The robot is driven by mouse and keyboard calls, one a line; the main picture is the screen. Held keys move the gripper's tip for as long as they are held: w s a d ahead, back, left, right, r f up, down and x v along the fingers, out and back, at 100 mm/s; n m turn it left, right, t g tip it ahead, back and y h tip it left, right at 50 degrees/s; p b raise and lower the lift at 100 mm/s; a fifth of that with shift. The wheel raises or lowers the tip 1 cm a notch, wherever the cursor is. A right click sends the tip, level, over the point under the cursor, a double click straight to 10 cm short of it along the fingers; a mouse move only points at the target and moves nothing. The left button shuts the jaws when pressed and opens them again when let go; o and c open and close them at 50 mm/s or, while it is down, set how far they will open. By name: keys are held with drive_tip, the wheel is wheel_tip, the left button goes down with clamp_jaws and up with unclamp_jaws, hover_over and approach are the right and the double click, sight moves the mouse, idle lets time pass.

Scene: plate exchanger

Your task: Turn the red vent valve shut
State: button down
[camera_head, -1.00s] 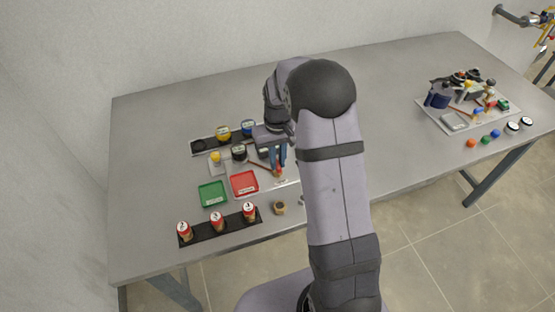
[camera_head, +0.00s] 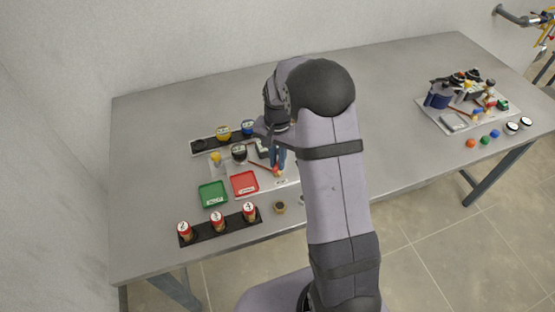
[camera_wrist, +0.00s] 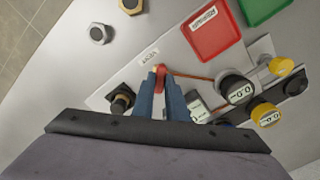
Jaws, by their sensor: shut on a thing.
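The red vent valve (camera_wrist: 160,72) is a small red-orange knob on a light plate in the wrist view, between my blue fingertips and partly hidden by them. In the head view its red-orange top (camera_head: 277,171) shows just below the fingertips. My gripper (camera_wrist: 160,80) points down at it and is shut on it; the gripper (camera_head: 278,162) also shows in the head view. A small label (camera_wrist: 148,57) lies on the plate beside the valve. A thin reddish-brown rod (camera_wrist: 192,77) runs from near the valve toward a black round gauge.
A red tray (camera_head: 245,183) and a green tray (camera_head: 212,194) lie left of the valve. Numbered red cans (camera_head: 217,222) stand on a black strip in front. A brass nut (camera_head: 280,207) lies nearby. Black, yellow and blue gauges (camera_head: 223,132) stand behind. The middle back of the table is clear.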

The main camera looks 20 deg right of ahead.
drive_tip(key=m, duration=0.4)
drive_tip(key=shift+m, duration=0.3)
drive_tip(key=m, duration=0.4)
idle(0.4)
drive_tip(key=c, duration=1.8)
unclamp_jaws()
drive_tip(key=shift+o, duration=0.2)
drive_tip(key=shift+r, duration=0.1)
drive_tip(key=shift+r+b, duration=0.95)
drive_tip(key=shift+r, duration=2.7)
